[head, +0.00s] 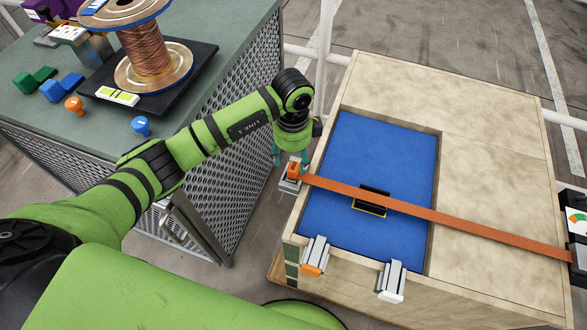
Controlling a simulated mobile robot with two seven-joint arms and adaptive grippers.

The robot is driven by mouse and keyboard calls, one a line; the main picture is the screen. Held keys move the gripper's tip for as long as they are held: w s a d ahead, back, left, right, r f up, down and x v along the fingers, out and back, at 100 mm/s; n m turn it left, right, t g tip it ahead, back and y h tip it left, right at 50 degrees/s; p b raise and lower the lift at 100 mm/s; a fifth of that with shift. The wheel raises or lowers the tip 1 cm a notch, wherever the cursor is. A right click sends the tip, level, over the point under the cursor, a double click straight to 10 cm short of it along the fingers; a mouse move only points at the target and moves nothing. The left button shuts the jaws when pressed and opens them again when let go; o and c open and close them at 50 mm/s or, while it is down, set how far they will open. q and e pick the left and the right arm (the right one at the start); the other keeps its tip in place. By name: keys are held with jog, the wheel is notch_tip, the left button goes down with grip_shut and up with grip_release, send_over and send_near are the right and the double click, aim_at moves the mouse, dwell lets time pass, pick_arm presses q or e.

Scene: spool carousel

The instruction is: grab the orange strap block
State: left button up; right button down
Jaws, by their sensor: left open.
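The orange strap block (294,171) sits on a small grey holder at the left rim of the wooden crate. It is at the left end of the orange strap (440,218), which runs across the crate to the right. My left gripper (290,161) is open and points down right over the block. Its teal fingertips show on either side of the block's upper part; whether they touch it I cannot tell. My right gripper is not in view.
The wooden crate (490,170) has a blue-lined recess (365,150) with a black, yellow-edged piece (372,201) under the strap. Grey clamps (315,254) sit on its front rim. A green-topped bench (225,60) at left bears a copper spool (147,55) and several small coloured pieces.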

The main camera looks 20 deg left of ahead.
aim_at(293, 166)
pick_arm(q)
jog(key=shift+d+f+p, duration=0.1)
jog(key=shift+f+p, duration=0.25)
jog(key=shift+f, duration=1.65)
grip_shut()
jog(key=shift+r, duration=0.1)
